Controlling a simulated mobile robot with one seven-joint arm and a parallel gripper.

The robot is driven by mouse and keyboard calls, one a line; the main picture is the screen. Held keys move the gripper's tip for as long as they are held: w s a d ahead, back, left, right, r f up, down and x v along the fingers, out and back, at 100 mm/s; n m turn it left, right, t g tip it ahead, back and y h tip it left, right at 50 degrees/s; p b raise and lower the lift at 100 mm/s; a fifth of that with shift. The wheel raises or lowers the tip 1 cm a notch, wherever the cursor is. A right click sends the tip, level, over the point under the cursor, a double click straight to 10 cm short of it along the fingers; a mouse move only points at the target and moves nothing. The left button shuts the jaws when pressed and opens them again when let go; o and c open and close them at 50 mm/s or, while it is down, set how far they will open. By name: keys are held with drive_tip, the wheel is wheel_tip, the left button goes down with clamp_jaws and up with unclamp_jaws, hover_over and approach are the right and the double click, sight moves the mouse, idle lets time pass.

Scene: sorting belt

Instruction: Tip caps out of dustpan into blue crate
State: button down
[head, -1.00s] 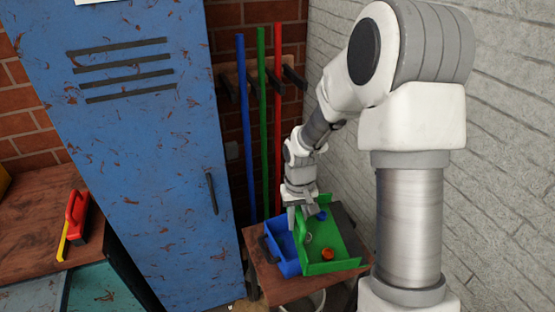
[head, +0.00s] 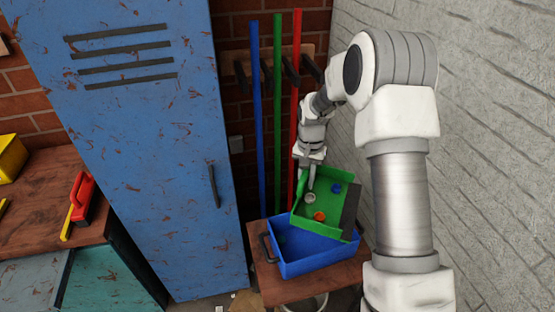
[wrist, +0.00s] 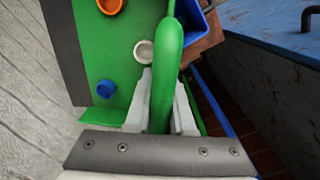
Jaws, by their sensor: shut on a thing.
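The green dustpan (head: 328,207) hangs tilted above the blue crate (head: 308,265), overlapping its back part in the head view. My gripper (head: 309,178) is shut on the dustpan's green handle, and the wrist view shows the fingers (wrist: 161,105) on both sides of it. A blue cap (head: 337,188), a white cap (head: 310,198) and an orange cap (head: 319,216) lie in the pan. The wrist view also shows the blue cap (wrist: 106,89), the white cap (wrist: 144,51) and the orange cap (wrist: 110,5). The crate stands on a small wooden table (head: 277,292); part of its inside is hidden by the pan.
A blue locker (head: 150,200) stands left of the crate. Blue, green and red poles (head: 297,100) hang on the brick wall behind. A white brick wall (head: 450,150) is close on the right.

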drive_tip(key=w+a+f+m, duration=0.2)
drive_tip(key=w+a+m, duration=0.45)
drive_tip(key=w, duration=0.45)
wheel_tip(320, 180, up, 3)
drive_tip(key=t+y+b, duration=0.7)
drive_tip(key=t+b, duration=0.3)
drive_tip(key=b, duration=1.7)
hover_over(325, 209)
drive_tip(key=w+a, duration=0.3)
drive_tip(key=w, duration=0.2)
drive_tip(key=shift+s, duration=0.2)
drive_tip(key=shift+s+d+f+t+y, duration=0.1)
drive_tip(key=shift+s+d+t+y, duration=0.1)
drive_tip(key=shift+s+t+y, duration=0.15)
drive_tip(key=shift+s+d+t+y+p, duration=0.1)
drive_tip(key=shift+s+d+t+y, duration=0.1)
drive_tip(key=shift+s+d+t, duration=0.35)
drive_tip(key=shift+s+d+t+y+p, duration=0.1)
drive_tip(key=shift+s+d+t+y, duration=0.2)
drive_tip(key=shift+s, duration=0.4)
drive_tip(key=shift+s+d+t+y+p, duration=0.1)
drive_tip(key=shift+s+d+t+y, duration=0.05)
drive_tip(key=shift+s+d+t, duration=0.4)
